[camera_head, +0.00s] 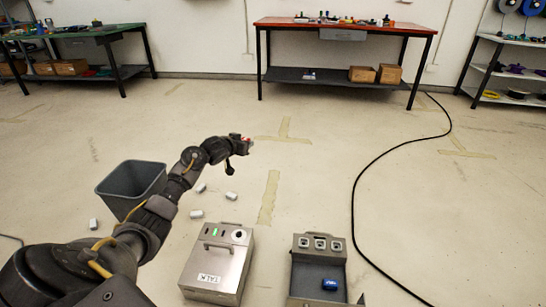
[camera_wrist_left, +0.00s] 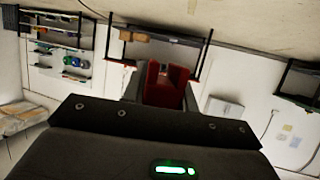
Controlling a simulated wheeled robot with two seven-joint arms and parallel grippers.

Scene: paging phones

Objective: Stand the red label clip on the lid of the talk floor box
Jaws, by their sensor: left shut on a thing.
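The red label clip (camera_wrist_left: 166,84) is between the fingers of my left gripper (camera_head: 246,142), which is shut on it. In the head view only a small bit of the red clip (camera_head: 247,140) shows at the gripper's tip. The metal talk floor box (camera_head: 218,265), marked TALK, stands on the floor in the lower middle, with a handle, green lights and a round white part on top. My left gripper is held out beyond the box in the picture, above the floor and apart from the lid. My right gripper is not in view.
A second, open grey box (camera_head: 320,272) with a blue item (camera_head: 330,284) stands to the right. A grey bin (camera_head: 131,186) and several white cylinders (camera_head: 231,196) are around my left arm. A black cable (camera_head: 358,190) crosses the floor. A red-topped bench (camera_head: 345,25) is at the back.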

